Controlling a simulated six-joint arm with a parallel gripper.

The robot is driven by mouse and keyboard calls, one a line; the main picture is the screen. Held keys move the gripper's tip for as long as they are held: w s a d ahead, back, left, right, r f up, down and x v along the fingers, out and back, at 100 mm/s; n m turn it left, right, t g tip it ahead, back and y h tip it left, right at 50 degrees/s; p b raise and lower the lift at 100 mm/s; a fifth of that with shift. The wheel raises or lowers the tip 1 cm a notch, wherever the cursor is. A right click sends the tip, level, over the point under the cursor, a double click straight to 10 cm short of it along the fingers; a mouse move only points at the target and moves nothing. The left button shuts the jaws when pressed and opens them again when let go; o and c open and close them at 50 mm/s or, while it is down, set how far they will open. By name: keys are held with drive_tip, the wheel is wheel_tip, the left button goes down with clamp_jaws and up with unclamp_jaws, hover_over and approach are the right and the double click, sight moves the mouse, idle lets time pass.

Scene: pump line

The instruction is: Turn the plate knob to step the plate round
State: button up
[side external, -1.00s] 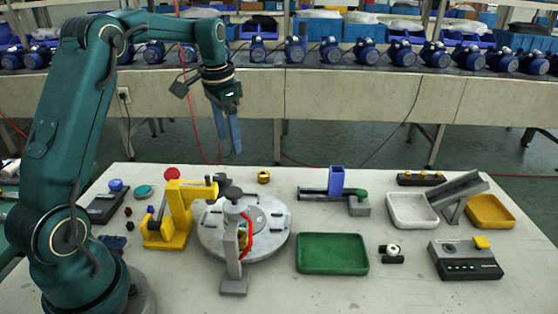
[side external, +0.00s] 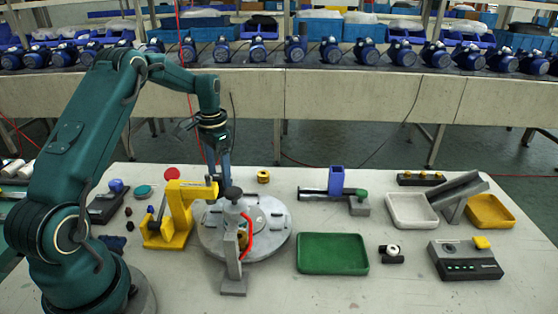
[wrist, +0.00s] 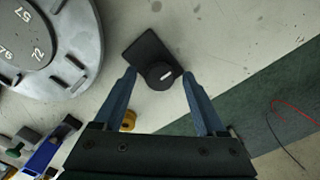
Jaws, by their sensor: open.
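The plate knob (wrist: 160,75) is a dark round knob with a white mark on a black square block, beside the round plate in the wrist view. The grey plate (wrist: 88,40) shows raised slots and numbers at the upper left there; it also stands mid-table in the side view (side external: 275,228). My gripper (wrist: 159,73) is open, its two blue fingers on either side of the knob as the wrist view sees it. In the side view my gripper (side external: 221,182) points down at the plate's far edge and largely hides the knob. Contact with the knob cannot be told.
A yellow press (side external: 180,215) stands left of the plate and a grey clamp stand (side external: 232,265) in front. A brass ring (side external: 263,176) and a blue hopper (side external: 336,180) lie to the right. A green tray (side external: 333,254) sits at front right.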

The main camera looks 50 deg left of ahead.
clamp_jaws()
drive_tip(key=shift+n, duration=0.3)
drive_tip(key=n, duration=0.3)
drive_tip(key=shift+r+n, duration=0.1)
drive_tip(key=shift+n, duration=0.3)
drive_tip(key=n, duration=0.4)
drive_tip(key=shift+n, duration=0.3)
drive_tip(key=n, duration=0.8)
drive_tip(key=shift+n, duration=0.6)
unclamp_jaws()
